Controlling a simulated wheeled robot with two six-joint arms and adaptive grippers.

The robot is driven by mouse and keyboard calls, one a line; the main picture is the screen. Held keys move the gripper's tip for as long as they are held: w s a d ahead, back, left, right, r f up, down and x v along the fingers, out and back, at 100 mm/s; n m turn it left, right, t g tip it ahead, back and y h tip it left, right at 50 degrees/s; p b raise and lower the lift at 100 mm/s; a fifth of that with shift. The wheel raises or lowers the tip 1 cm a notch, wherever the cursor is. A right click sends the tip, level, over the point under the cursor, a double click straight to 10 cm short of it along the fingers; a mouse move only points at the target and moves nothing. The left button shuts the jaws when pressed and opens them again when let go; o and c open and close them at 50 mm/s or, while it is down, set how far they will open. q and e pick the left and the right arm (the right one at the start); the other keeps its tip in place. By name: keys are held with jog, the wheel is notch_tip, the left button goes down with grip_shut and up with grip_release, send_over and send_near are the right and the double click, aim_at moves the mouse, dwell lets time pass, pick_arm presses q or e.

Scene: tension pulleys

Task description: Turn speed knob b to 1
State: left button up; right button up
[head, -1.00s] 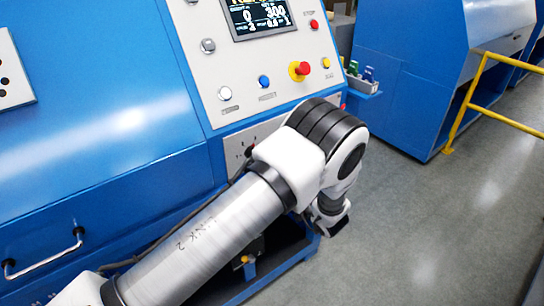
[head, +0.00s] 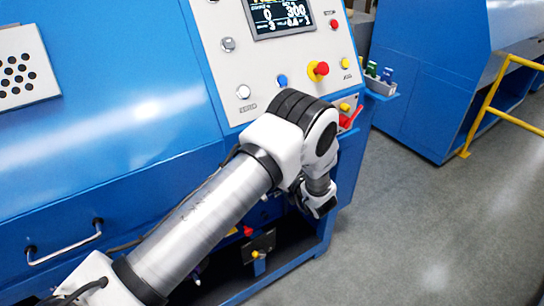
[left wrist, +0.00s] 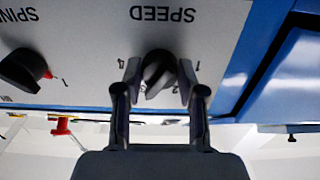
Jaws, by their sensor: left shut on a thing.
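A black speed knob (left wrist: 158,74) sits on the light panel under an upside-down SPEED label in the left wrist view. Small marks stand around it, a 4 at its left among them. My left gripper (left wrist: 158,80) has one finger on each side of the knob and is shut on it. The exact pointer direction is hard to read. In the head view, my left gripper (head: 322,205) hangs low at the machine's right corner, and the speed knob is hidden there. My right gripper is not in view.
A second black knob (left wrist: 24,68) with a red mark, labelled SPIN..., is at the left in the wrist view. The head view shows a red emergency button (head: 320,69), a red handle (head: 350,118) and a yellow rail (head: 495,95). Grey floor (head: 420,220) is open at right.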

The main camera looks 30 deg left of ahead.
pick_arm(q)
jog(key=shift+n+b, duration=0.3)
dwell(0.6)
jog(key=n+b, duration=0.3)
jog(key=n, duration=0.1)
jog(key=shift+w+f+b, duration=0.1)
jog(key=shift+f+b, duration=0.05)
jog(key=shift+b, duration=0.25)
jog(key=n+b, duration=1)
jog(key=b, duration=0.1)
jog(key=shift+f, duration=0.1)
jog(key=n+b, duration=0.8)
jog(key=b, duration=0.5)
jog(key=shift+r+n+b, duration=0.25)
jog(key=shift+n+b, duration=0.25)
jog(key=shift+b, duration=0.05)
jog(key=shift+r, duration=0.15)
jog(key=shift+n, duration=0.3)
jog(key=o, duration=1.1)
